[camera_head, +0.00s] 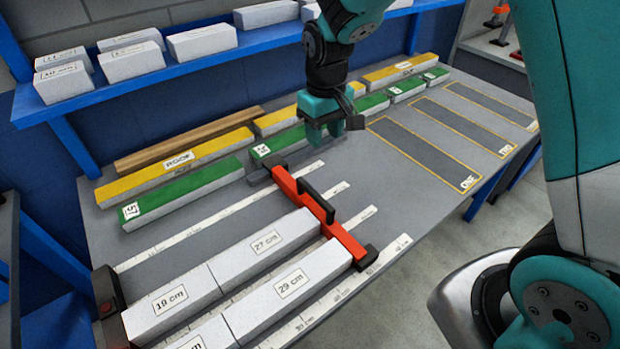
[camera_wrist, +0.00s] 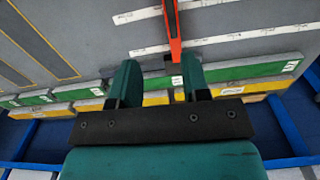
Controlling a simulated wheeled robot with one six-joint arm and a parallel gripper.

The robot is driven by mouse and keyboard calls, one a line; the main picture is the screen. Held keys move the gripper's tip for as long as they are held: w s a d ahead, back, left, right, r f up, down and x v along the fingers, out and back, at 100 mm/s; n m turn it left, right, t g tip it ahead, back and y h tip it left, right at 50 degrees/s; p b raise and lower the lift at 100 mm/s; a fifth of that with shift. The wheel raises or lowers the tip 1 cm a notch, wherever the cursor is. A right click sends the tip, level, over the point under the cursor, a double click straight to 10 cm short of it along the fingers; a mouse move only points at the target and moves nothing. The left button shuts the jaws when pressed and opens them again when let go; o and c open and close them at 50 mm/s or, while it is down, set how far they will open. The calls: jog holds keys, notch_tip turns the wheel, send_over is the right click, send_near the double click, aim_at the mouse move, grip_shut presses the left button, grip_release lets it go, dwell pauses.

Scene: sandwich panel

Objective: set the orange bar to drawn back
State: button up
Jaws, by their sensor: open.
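The orange bar (camera_head: 340,232) lies across the ruler strips on the table, with a black handle (camera_head: 317,200) on top. Its near end is at the long ruler beside the 29 cm block, and its far end is close to the green blocks. My gripper (camera_head: 334,132) hangs open and empty above the table, behind and to the right of the bar's far end. In the wrist view the bar (camera_wrist: 171,25) points toward the gap between my open fingers (camera_wrist: 158,66), nearer the right finger. I cannot tell the height between them. The handle is not clear there.
White blocks marked 19 cm (camera_head: 170,300), 27 cm (camera_head: 266,243) and 29 cm (camera_head: 292,283) lie left of the bar. Green (camera_head: 185,190) and yellow (camera_head: 190,162) blocks line the back. A blue shelf (camera_head: 150,83) stands behind. Outlined table areas at right are empty.

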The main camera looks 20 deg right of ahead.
aim_at(316, 193)
jog(key=f+p, duration=0.1)
jog(key=f, duration=0.4)
jog(key=a+f+p, duration=0.1)
jog(key=f, duration=0.5)
jog(key=f+p, duration=0.1)
jog(key=f, duration=0.5)
jog(key=shift+a, duration=0.3)
